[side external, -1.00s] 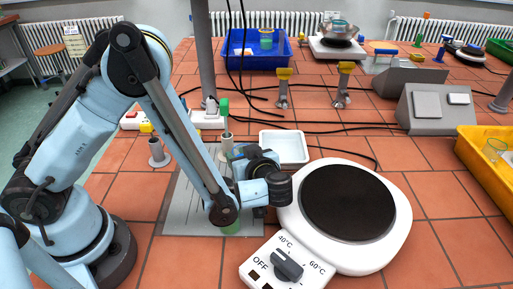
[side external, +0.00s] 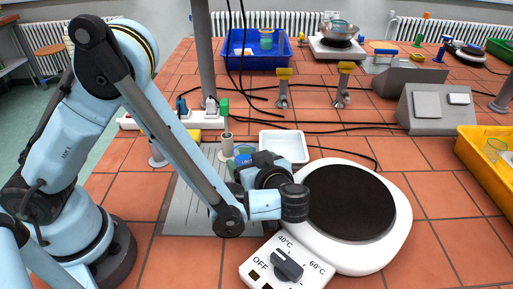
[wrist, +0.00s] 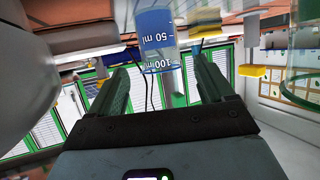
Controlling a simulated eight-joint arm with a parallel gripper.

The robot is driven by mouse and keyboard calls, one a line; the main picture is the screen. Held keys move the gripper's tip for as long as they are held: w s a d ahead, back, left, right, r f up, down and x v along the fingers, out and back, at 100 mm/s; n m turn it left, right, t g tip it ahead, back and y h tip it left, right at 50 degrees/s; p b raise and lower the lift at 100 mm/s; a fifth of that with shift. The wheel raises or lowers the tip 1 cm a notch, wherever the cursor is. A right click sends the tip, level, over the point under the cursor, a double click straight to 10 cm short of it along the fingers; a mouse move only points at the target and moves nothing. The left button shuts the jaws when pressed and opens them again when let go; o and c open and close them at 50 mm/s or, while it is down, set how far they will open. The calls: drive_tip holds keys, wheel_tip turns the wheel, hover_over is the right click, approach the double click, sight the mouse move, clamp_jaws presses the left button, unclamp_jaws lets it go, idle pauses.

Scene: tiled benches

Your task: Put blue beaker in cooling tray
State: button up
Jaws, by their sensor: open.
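In the wrist view, the blue beaker (wrist: 155,28) has white volume marks that appear upside down. It lies just beyond the fingertips of my gripper (wrist: 160,66), roughly in line with the gap between them. The two dark fingers are apart, with nothing clearly held; I cannot tell whether they touch the beaker. In the side view, a glass rim with blue below it (side external: 243,151) shows behind my wrist, which hides most of it and my fingers. A small empty white tray (side external: 285,146), possibly the cooling tray, sits just behind my wrist.
A white hotplate (side external: 399,235) with a dark round top stands close right of my wrist. A green-tinted glass vessel (wrist: 304,55) is at the wrist view's right edge. A blue crate (side external: 235,57) and a yellow crate (side external: 490,185) stand farther off. Black cables cross the tiles.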

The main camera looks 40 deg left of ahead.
wheel_tip(320, 180, up, 7)
drive_tip(key=s+a+r+m+t+h, duration=0.1)
drive_tip(key=s+a+m+h, duration=0.5)
drive_tip(key=m+h, duration=0.6)
drive_tip(key=shift+a+r+m+t+h, duration=0.3)
drive_tip(key=shift+a+r+m+t, duration=0.1)
drive_tip(key=shift+a+r+m, duration=0.25)
wheel_tip(320, 180, up, 7)
drive_tip(key=m+g, duration=0.5)
drive_tip(key=g, duration=0.2)
hover_over(244, 162)
drive_tip(key=w+a, duration=0.2)
drive_tip(key=f, duration=2)
drive_tip(key=shift+s+f, duration=0.2)
drive_tip(key=shift+f, duration=0.05)
